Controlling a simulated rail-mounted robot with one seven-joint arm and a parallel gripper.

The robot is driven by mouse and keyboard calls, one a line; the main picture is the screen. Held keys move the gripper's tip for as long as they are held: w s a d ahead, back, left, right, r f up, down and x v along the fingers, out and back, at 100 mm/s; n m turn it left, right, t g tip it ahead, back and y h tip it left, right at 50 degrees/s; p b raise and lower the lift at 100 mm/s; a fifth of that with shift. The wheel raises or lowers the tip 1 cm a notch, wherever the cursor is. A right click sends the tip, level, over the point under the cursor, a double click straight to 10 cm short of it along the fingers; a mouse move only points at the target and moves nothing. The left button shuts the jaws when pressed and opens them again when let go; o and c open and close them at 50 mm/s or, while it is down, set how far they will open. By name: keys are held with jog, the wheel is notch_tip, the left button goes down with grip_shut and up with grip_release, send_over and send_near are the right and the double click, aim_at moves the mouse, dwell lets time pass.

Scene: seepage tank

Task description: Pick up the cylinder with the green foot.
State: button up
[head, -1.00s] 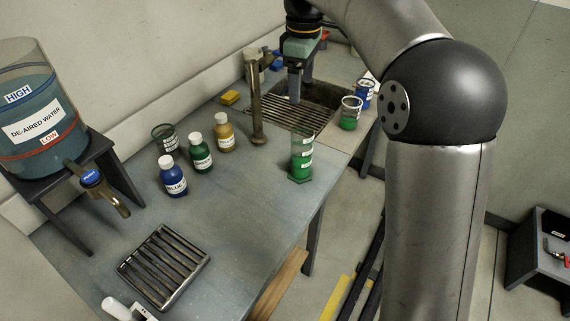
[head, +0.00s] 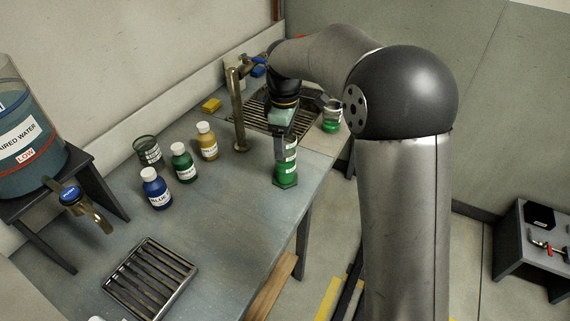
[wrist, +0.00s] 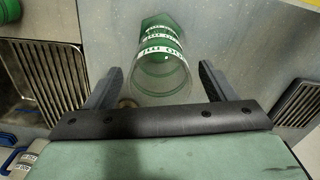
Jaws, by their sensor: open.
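The clear cylinder with the green foot (head: 286,174) stands upright near the right edge of the bench, with white label bands on its side. In the wrist view the cylinder (wrist: 160,72) points its open rim toward the camera, its green foot at the top. My gripper (head: 283,146) is at the cylinder's upper part in the head view and hides some of it. In the wrist view my gripper (wrist: 160,78) is open, one finger on each side of the cylinder. A small gap seems to show at each side; contact is not clear.
Blue (head: 156,189), green (head: 183,163) and yellow (head: 207,142) bottles stand left of the cylinder, by a dark-green-tinted beaker (head: 148,151). A metal tap post (head: 238,120) and sink grate (head: 262,122) lie behind. Another green-bottomed vessel (head: 331,122) stands behind right. A slatted rack (head: 150,277) lies in front.

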aim_at(285, 158)
jog(key=shift+f, duration=1.45)
jog(key=c, duration=1.5)
